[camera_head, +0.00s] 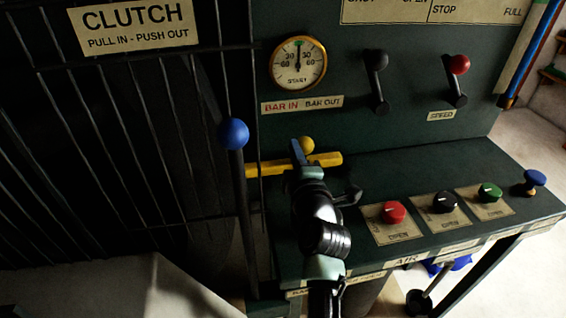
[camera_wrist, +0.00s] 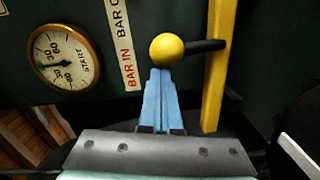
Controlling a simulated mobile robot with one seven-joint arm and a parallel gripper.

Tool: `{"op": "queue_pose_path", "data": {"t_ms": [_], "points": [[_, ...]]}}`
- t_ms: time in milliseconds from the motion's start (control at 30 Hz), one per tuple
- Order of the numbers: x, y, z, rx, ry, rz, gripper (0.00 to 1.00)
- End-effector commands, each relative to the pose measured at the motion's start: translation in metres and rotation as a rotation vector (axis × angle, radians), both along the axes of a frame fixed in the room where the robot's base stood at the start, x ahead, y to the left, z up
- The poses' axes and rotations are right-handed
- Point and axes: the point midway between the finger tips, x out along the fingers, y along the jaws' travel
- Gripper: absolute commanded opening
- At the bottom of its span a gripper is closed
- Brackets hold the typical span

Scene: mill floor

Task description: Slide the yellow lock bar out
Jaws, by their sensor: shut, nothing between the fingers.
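The yellow lock bar (camera_head: 262,168) lies level across the front of the dark green panel, below a label reading BAR IN and BAR OUT (camera_head: 302,104). In the wrist view the bar (camera_wrist: 218,65) runs upright at the right. A yellow ball knob (camera_wrist: 167,50) sits on a short black stem from the bar; it also shows in the head view (camera_head: 307,144). My gripper (camera_wrist: 160,73) has its blue fingers shut together and empty. The fingertips are right by the knob's edge; I cannot tell whether they touch it. My arm hides part of the bar in the head view.
A blue-knobbed lever (camera_head: 233,134) stands left of my arm, by a dark barred guard. A round gauge (camera_head: 298,64), a black lever (camera_head: 377,62) and a red lever (camera_head: 459,66) are on the panel. Red, black and green buttons line the ledge at right.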

Motion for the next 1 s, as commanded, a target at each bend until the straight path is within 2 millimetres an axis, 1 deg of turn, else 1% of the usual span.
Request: {"op": "queue_pose_path", "data": {"t_ms": [33,200,400,600,1000], "points": [[0.001,-0.010,-0.007,-0.001,-0.004,-0.008,0.00],[0.005,-0.030,-0.008,0.000,-0.001,-0.009,0.00],[0.008,-0.046,-0.005,-0.001,-0.001,-0.007,0.00],[0.008,-0.051,-0.001,0.000,0.002,-0.005,0.00],[0.008,-0.050,0.000,-0.001,0.000,-0.007,0.00]]}}
